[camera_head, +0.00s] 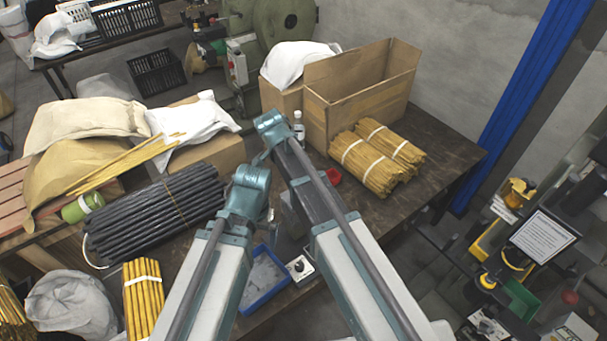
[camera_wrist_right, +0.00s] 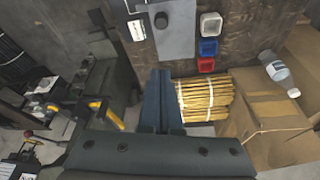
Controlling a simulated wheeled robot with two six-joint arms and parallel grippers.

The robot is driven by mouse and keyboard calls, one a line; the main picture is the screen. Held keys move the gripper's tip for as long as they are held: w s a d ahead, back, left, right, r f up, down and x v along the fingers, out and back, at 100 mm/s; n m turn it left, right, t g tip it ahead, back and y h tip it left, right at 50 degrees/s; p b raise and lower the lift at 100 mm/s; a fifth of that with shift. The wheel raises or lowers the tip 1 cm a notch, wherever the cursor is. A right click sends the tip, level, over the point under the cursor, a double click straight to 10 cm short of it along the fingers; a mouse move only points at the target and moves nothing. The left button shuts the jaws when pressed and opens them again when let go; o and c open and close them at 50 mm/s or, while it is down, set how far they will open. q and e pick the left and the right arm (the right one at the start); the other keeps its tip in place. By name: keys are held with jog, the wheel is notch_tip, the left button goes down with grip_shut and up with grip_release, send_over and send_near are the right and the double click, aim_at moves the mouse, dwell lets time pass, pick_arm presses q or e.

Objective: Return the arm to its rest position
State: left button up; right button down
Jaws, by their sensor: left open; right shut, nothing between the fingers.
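My two white and teal arms reach up from the bottom of the head view, over the dark workbench (camera_head: 455,165). My left gripper (camera_head: 262,158) shows small beyond the left arm's teal joint, open, with nothing seen in it. My right arm (camera_head: 350,265) extends higher, its teal end beside a clear bottle (camera_head: 299,128). In the right wrist view, my right gripper (camera_wrist_right: 160,78) has its two dark fingers together, shut and empty. It points past the left side of a bundle of yellow rods (camera_wrist_right: 204,98). I cannot make out the right fingertips in the head view.
Black rods (camera_head: 155,212), a blue tray (camera_head: 263,280) and a switch box (camera_head: 300,270) lie around my arms. An open cardboard box (camera_head: 360,95) and yellow rod bundles (camera_head: 375,160) stand at the back right. A machine with a sign (camera_head: 543,238) stands at the right.

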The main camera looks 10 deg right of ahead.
pick_arm(q)
jog(key=shift+r, duration=0.55)
pick_arm(e)
jog(key=shift+a+r, duration=0.2)
jog(key=shift+r, duration=0.35)
jog(key=s+d+f+n+y, duration=0.1)
jog(key=s+d+n+y, duration=0.1)
jog(key=s+d+n, duration=0.45)
jog(key=s+d+n+y, duration=0.2)
jog(key=s+d+n, duration=0.1)
jog(key=s+n, duration=0.55)
pick_arm(q)
notch_tip(320, 180, down, 6)
jog(key=b, duration=0.6)
jog(key=shift+f, duration=0.25)
pick_arm(e)
jog(key=s+a+f+n, duration=0.2)
jog(key=a+f, duration=0.1)
jog(key=a, duration=0.2)
jog(key=s+a+f+n+g+h, duration=0.1)
jog(key=s+a+f+n, duration=0.1)
jog(key=a, duration=0.4)
jog(key=shift+s+f+h, duration=0.3)
jog(key=shift+f, duration=0.5)
